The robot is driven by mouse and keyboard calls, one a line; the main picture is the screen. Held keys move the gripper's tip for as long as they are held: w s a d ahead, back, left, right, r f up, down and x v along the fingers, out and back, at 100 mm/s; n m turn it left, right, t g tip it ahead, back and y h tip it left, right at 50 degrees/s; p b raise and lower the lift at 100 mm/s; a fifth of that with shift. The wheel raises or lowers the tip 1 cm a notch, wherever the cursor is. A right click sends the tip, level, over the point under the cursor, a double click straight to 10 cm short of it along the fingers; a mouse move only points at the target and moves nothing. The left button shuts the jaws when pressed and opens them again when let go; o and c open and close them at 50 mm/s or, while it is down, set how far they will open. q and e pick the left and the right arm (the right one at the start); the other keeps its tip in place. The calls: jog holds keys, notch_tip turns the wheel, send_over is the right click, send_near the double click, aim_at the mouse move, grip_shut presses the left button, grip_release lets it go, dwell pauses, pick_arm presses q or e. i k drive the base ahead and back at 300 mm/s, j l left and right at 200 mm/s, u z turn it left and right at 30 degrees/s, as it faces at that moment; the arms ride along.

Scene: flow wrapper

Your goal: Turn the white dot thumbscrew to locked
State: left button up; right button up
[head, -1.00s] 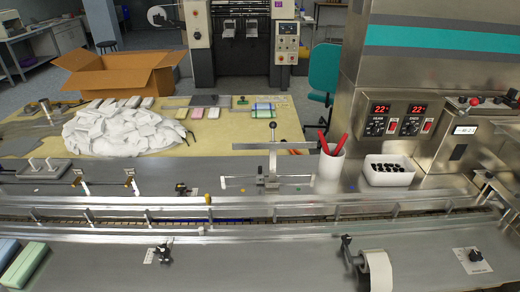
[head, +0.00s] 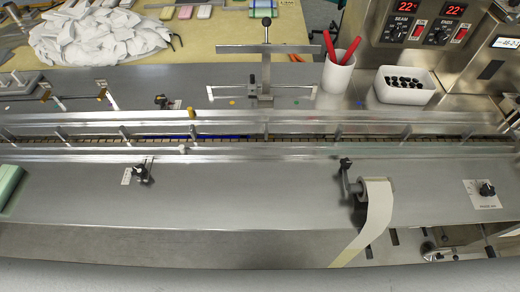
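The white dot is too small to make out, so I cannot tell for sure which fitting is the white dot thumbscrew. A black knob (head: 140,173) with a pale label plate stands on the front steel deck, left of centre. Another black knob (head: 162,102) with a small label sits behind the conveyor. A small whitish knob (head: 183,149) is on the front conveyor rail, and a yellow one (head: 192,113) is on the back rail. Label markings are unreadable, so locked or unlocked cannot be told. Neither gripper is in view.
A paper roll (head: 376,190) on a bracket trails a strip over the front edge. A black dial (head: 487,188) is at the right. Behind the conveyor (head: 300,140) stand a white cup (head: 337,74) with red-handled tools and a white bin (head: 404,93). The middle front deck is clear.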

aim_at(139, 171)
jog(key=u, duration=1.15)
jog(key=k+j+z, duration=0.4)
jog(key=i+j, duration=0.1)
